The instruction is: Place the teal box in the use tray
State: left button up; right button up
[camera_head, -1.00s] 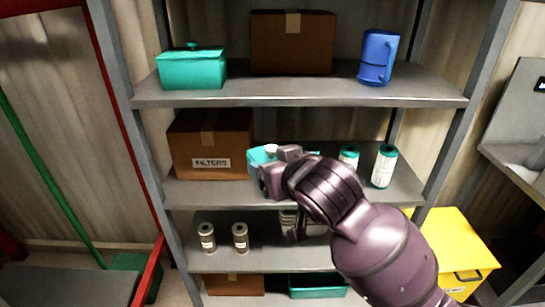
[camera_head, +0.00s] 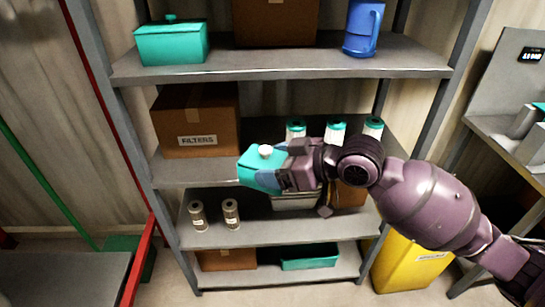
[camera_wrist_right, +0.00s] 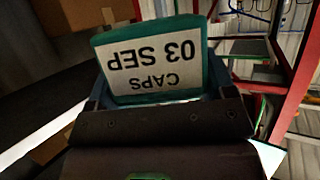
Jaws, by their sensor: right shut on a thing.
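A teal box (camera_head: 256,160) with a white knob on its lid is in my right gripper (camera_head: 276,178), held in front of the shelf unit by the middle shelf's front edge. In the right wrist view the box (camera_wrist_right: 157,62) shows a white label reading "CAPS 03 SEP", upside down in the picture, with the dark jaws (camera_wrist_right: 160,120) shut on it. Another teal box (camera_head: 172,45) with a lid stands on the top shelf at left. I cannot make out a use tray. My left gripper is not in view.
Filters carton (camera_head: 196,120), several teal-capped white canisters (camera_head: 335,131) and a blue jug (camera_head: 363,28) stand on the shelves. Two small canisters (camera_head: 231,213) stand on a lower shelf. A yellow bin (camera_head: 410,265) is at lower right, below a grey bench (camera_head: 500,145) at the right edge.

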jog(key=shift+s+d+f+n+g+y, duration=0.15)
jog(key=shift+d+f+n+g+y, duration=0.1)
jog(key=shift+f+n+g, duration=0.4)
jog(key=shift+s+d+f+n+g+y, duration=0.15)
jog(key=shift+d+f+n+g+y, duration=0.15)
jog(key=shift+n+g, duration=0.65)
jog(key=shift+s+d+f+n+g+y, duration=0.15)
jog(key=shift+d+f+n+g+y, duration=0.1)
jog(key=shift+f+n+g, duration=0.55)
jog(key=shift+r, duration=0.2)
